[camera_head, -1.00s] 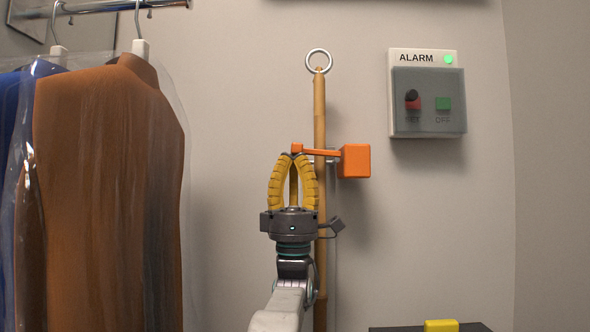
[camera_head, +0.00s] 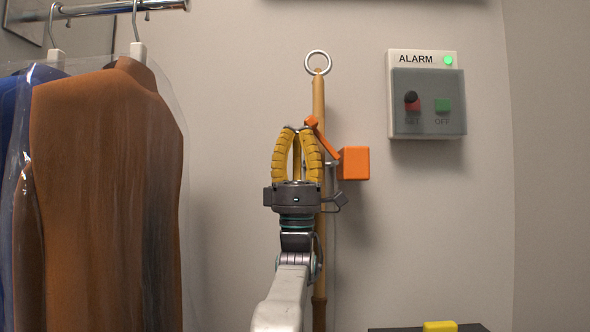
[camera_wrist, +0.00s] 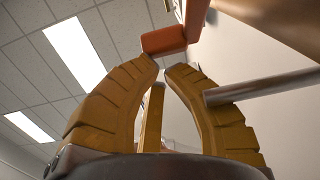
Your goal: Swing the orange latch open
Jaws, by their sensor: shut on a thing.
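The orange latch has an orange block (camera_head: 353,163) on the wall side and a thin arm (camera_head: 326,142) slanting up and left to a small orange knob (camera_head: 311,122). My gripper (camera_head: 301,129) points up, with its yellow ribbed fingers drawn together at the tips by the knob. In the wrist view the orange knob (camera_wrist: 164,40) sits at the fingertips (camera_wrist: 163,62). The gripper is shut on the latch's knob end; the exact contact is partly hidden by the fingers. A wooden pole (camera_head: 319,100) with a metal ring (camera_head: 318,62) stands upright behind the latch and gripper.
Bagged garments, one brown (camera_head: 105,190), hang from a metal rail (camera_head: 110,7) at the left. An alarm box (camera_head: 428,95) with a green light is on the wall at right. A yellow block (camera_head: 440,326) sits low on a dark surface. Bare wall lies between.

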